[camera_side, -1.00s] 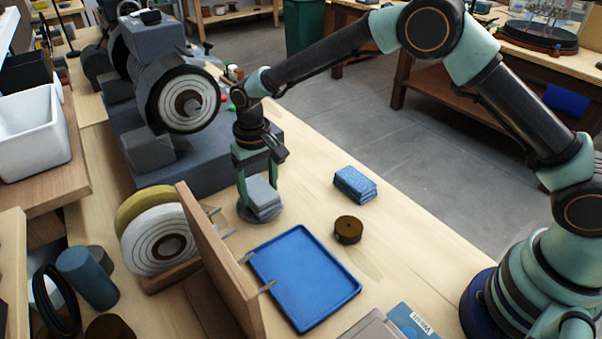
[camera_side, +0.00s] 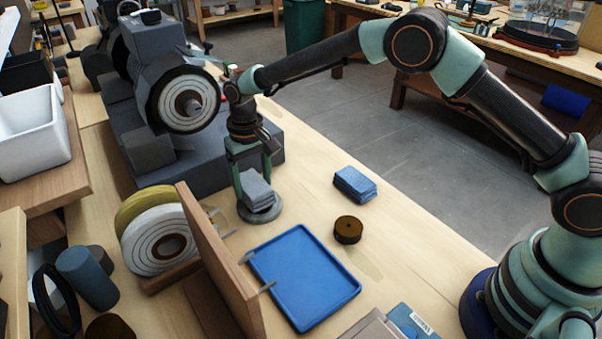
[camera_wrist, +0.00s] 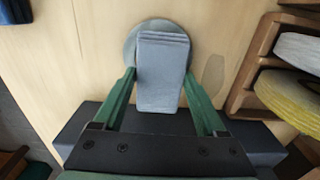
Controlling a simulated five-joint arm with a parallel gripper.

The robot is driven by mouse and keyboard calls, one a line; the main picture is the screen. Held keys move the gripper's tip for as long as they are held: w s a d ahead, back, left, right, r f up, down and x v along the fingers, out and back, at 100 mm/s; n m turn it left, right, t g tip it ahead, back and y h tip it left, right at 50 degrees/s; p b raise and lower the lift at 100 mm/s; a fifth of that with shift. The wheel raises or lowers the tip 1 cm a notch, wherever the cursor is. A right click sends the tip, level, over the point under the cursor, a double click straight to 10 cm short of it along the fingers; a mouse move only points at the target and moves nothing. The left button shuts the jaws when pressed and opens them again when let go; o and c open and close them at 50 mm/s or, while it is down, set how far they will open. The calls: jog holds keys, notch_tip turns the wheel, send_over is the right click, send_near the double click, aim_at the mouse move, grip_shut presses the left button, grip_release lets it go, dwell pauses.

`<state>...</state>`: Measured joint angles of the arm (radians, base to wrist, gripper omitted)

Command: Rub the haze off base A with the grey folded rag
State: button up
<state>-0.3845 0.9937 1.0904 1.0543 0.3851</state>
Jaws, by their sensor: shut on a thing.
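The grey folded rag (camera_side: 257,187) is held between the two green fingers of my gripper (camera_side: 256,193). In the wrist view the rag (camera_wrist: 161,72) lies flat between the fingertips (camera_wrist: 160,80). Base A appears to be the round grey disc (camera_side: 273,214) on the bench under the rag; no label is legible. The rag covers much of the disc, and a rim of it (camera_wrist: 133,46) shows at the rag's left and far edge in the wrist view. The rag seems to rest on the disc, but contact is hard to confirm. Haze cannot be made out.
A grey machine with a round wheel (camera_side: 190,103) stands close behind my gripper. A wooden board (camera_side: 219,262) with metal pegs and a blue tray (camera_side: 305,277) are in front. A blue folded cloth (camera_side: 354,184) and a brown roll (camera_side: 348,230) lie to the right.

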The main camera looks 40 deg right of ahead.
aim_at(261, 192)
jog(key=shift+s, duration=1.6)
jog(key=shift+r, duration=4.05)
jog(key=shift+d+r, duration=0.1)
jog(key=d+r, duration=0.4)
jog(key=d, duration=0.1)
jog(key=shift+d+r, duration=0.4)
